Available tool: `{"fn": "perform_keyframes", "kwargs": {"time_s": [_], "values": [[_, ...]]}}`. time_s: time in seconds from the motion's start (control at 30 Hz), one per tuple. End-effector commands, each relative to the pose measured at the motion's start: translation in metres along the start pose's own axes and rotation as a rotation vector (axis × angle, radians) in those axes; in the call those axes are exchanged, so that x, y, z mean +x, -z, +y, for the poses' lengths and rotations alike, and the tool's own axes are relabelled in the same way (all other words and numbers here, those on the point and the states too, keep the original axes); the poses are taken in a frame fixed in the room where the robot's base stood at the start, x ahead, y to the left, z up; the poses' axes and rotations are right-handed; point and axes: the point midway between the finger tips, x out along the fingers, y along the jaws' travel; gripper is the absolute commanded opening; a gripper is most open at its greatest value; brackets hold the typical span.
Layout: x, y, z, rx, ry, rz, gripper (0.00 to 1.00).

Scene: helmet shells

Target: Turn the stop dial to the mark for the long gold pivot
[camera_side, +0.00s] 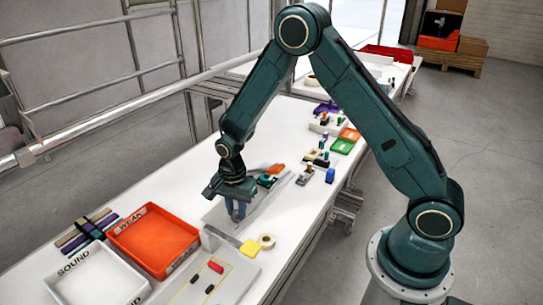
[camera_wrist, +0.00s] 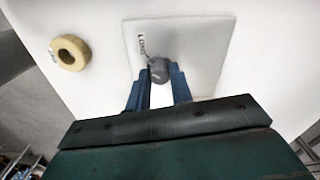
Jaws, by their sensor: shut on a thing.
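My gripper (camera_wrist: 160,84) points down at the white table, its blue fingers shut on a small grey round dial (camera_wrist: 159,68) in the wrist view. The dial sits on a pale square plate (camera_wrist: 205,40). A small dark label and mark show on the plate just left of the dial; I cannot read the label surely. In the side view my gripper (camera_side: 236,212) is over the middle of the table, and the arm's end hides the dial. No gold pivot can be made out.
An orange tray marked WEAK (camera_side: 153,240) and a white tray marked SOUND (camera_side: 98,280) stand at the front left. Small coloured parts lie beyond.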

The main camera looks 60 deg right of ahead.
Motion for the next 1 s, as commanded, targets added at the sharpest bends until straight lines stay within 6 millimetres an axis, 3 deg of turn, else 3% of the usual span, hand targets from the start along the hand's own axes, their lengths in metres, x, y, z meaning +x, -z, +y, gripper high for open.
{"fn": "perform_keyframes", "kwargs": {"time_s": [0.33, 0.87, 0.9, 1.0], "values": [[-0.0001, 0.0005, -0.0002, 0.177, 0.001, 0.001, 0.0], [0.0, 0.0005, -0.0001, 0.206, 0.001, 0.001, 0.0], [0.0, 0.0005, -0.0001, 0.206, 0.001, 0.001, 0.3], [0.0, 0.0004, -0.0001, 0.205, 0.001, 0.001, 0.44]]}}
